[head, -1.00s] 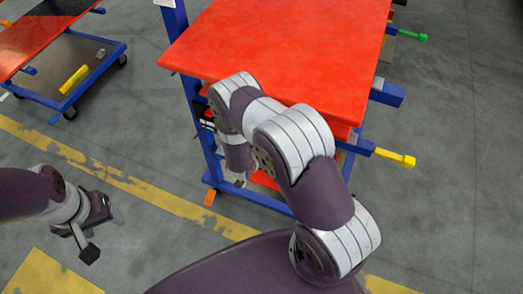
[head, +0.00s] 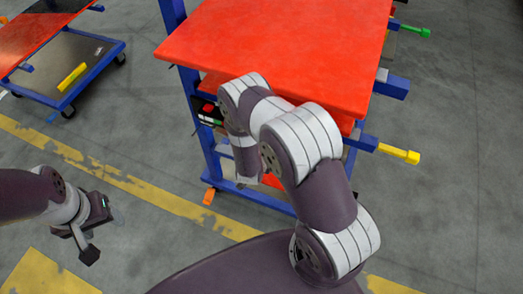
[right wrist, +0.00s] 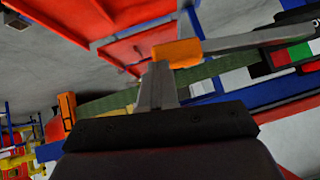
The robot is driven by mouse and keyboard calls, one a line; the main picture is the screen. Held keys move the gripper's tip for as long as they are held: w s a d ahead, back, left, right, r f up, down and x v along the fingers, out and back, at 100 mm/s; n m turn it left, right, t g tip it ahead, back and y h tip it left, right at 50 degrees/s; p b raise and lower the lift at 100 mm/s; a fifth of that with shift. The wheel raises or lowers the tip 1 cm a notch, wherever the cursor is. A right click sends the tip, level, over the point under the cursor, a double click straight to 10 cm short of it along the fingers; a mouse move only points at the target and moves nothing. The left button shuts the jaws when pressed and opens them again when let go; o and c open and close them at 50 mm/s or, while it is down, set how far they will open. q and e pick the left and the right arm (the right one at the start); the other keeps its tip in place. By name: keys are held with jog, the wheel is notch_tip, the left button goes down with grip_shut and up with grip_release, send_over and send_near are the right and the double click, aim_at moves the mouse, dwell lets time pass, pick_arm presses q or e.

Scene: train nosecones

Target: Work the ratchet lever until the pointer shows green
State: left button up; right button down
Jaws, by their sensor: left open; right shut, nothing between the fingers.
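The ratchet lever shows in the right wrist view as a grey bar (right wrist: 240,42) with an orange grip (right wrist: 176,53). My right gripper (right wrist: 157,82) is shut and empty, its fingertips close to the orange grip; I cannot tell whether they touch. A colour scale with red and green patches (right wrist: 290,55) lies to the right. Part of it also shows beside my right arm in the head view (head: 209,110). I cannot make out the pointer. In the head view, my right gripper is hidden behind its arm. My left gripper (head: 104,236) is open and empty above the floor.
A blue-framed stand with a red top (head: 280,50) is in front of me. A yellow-ended bar (head: 399,155) and a green-ended bar (head: 416,31) stick out at its right. Another cart (head: 65,70) stands at the upper left. The floor by my left gripper is clear.

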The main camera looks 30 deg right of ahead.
pick_arm(q)
notch_tip(320, 180, down, 9)
jog(key=b, duration=0.8)
pick_arm(e)
notch_tip(320, 180, down, 8)
jog(key=m+t+y, duration=0.1)
jog(key=t, duration=0.1)
jog(key=shift+w+a+r+y, duration=0.15)
jog(key=shift+w+a+y, duration=0.15)
jog(key=shift+w, duration=0.1)
pick_arm(q)
jog(key=shift+r, duration=0.1)
